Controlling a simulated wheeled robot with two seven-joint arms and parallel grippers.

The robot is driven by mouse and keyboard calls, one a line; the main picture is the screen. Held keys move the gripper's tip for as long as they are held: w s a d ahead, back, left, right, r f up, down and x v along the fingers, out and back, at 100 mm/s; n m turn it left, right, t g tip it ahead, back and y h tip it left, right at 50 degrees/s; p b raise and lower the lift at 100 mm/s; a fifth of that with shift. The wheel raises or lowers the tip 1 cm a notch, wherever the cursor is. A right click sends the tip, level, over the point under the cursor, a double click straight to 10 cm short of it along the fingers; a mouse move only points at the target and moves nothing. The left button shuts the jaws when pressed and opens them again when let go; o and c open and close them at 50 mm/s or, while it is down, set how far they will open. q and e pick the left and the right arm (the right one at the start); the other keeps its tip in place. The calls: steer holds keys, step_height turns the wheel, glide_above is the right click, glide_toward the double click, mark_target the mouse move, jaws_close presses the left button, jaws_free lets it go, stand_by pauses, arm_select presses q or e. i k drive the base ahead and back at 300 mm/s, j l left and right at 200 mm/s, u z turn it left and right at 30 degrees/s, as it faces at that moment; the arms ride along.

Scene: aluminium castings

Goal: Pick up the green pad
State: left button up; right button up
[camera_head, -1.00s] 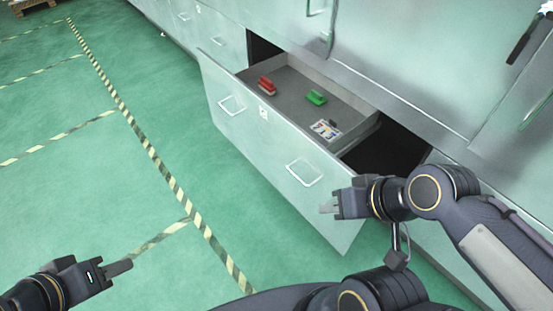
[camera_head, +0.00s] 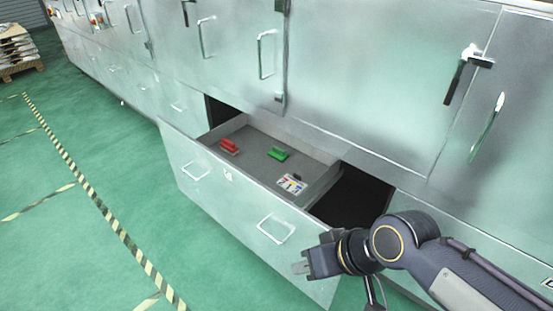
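The green pad (camera_head: 277,153) lies on the floor of an open drawer (camera_head: 262,163), near its middle. My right gripper (camera_head: 303,268) is in front of the drawer's front panel, at its right end, apart from the pad and lower in the picture. Its fingers look close together and I see nothing held, but I cannot make out a gap between them. My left gripper is outside the view.
A red pad (camera_head: 229,146) lies left of the green one in the drawer. A small card with coloured marks (camera_head: 291,184) lies to the right. The drawer walls surround them. Closed cabinet doors (camera_head: 370,80) rise behind. The green floor (camera_head: 90,220) at left is clear.

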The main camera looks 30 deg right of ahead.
mark_target(276, 153)
steer(key=z, duration=3.85)
steer(key=u, duration=2.9)
steer(key=i+j+z, duration=0.15)
steer(key=z, duration=0.8)
steer(key=i+j+z, duration=0.25)
steer(key=j, duration=0.2)
steer(key=j+z, duration=0.3)
steer(key=j, duration=0.2)
steer(key=i+j+z, duration=0.1)
steer(key=j+z, duration=0.15)
steer(key=j, duration=0.25)
